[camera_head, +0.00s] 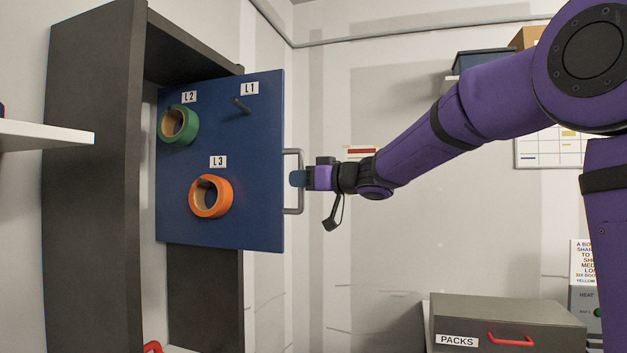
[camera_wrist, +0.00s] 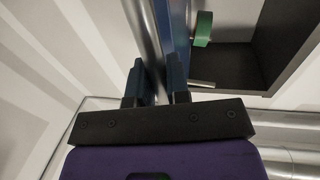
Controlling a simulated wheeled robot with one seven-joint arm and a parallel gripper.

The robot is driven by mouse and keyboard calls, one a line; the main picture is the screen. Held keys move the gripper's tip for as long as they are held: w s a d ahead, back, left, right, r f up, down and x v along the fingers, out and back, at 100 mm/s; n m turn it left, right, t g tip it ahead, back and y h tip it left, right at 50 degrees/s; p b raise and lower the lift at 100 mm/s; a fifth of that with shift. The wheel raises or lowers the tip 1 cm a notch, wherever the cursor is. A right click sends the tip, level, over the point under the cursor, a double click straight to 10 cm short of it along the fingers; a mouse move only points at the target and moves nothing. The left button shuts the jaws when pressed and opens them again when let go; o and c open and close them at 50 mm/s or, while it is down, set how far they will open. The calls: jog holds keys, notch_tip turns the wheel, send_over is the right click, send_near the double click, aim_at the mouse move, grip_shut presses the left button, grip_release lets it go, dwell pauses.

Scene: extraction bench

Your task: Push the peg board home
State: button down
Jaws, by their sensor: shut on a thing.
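The peg board (camera_head: 240,190) is a blue upright panel partly drawn out of a dark grey cabinet (camera_head: 95,170). It has a bare peg at L1 (camera_head: 241,106), a green tape roll (camera_head: 163,125) at L2 and an orange tape roll (camera_head: 222,207) at L3. A grey bar handle (camera_head: 300,207) is on its right edge. My gripper (camera_head: 297,178) is shut on this handle at about mid height. In the wrist view, the fingers (camera_wrist: 160,88) stand on either side of the metal handle (camera_wrist: 143,30), and the board's edge (camera_wrist: 180,35) and the green roll (camera_wrist: 203,28) show beyond.
A white shelf (camera_head: 45,134) juts out at the left. A grey box labelled PACKS (camera_head: 500,315) with a red handle sits at the lower right. A dark blue box (camera_head: 482,59) is on a shelf at upper right.

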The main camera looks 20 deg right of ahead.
jog(key=shift+a+r, duration=0.1)
jog(key=c, duration=1.1)
grip_release()
jog(key=shift+w+a, duration=0.15)
jog(key=v, duration=1.1)
